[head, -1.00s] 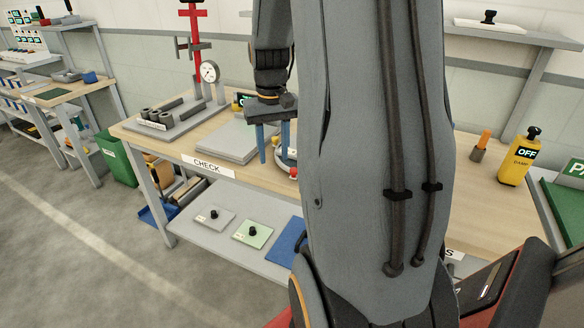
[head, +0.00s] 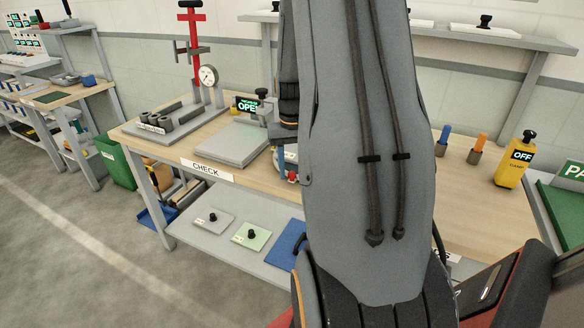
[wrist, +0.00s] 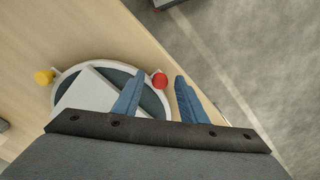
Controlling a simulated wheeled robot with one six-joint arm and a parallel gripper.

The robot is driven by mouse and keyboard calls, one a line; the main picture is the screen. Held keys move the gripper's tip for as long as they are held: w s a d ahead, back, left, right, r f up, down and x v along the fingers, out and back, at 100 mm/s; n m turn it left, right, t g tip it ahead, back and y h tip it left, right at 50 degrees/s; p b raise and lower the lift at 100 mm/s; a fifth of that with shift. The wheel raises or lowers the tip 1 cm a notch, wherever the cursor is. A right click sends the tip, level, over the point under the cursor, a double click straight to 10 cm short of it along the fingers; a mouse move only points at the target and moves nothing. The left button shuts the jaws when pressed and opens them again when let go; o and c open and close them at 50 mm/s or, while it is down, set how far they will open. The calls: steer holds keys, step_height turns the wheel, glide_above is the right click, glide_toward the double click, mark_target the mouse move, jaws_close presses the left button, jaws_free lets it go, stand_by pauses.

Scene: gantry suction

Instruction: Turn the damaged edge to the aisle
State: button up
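In the wrist view a round turntable (wrist: 64,83) with a pale rim and dark top stands near the bench edge. A light grey plate (wrist: 88,97) lies on it, partly hidden by my gripper; I cannot make out a damaged edge. A red knob (wrist: 159,80) and a yellow knob (wrist: 44,77) stick out from the rim. My gripper (wrist: 158,77) is open, with one blue finger on each side of the red knob; contact is not visible.
The bench (head: 480,205) also carries a grey plate (head: 232,142) with an "OPEN" display (head: 247,105), a gauge stand (head: 206,78), blue and orange pegs, and a yellow clamp unit reading "OFF" (head: 516,160). Plates with black knobs lie on the lower shelf (head: 200,240). The aisle floor (head: 80,250) is clear.

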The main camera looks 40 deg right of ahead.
jaws_close()
steer(key=shift+a, duration=0.15)
steer(key=shift+s, duration=0.1)
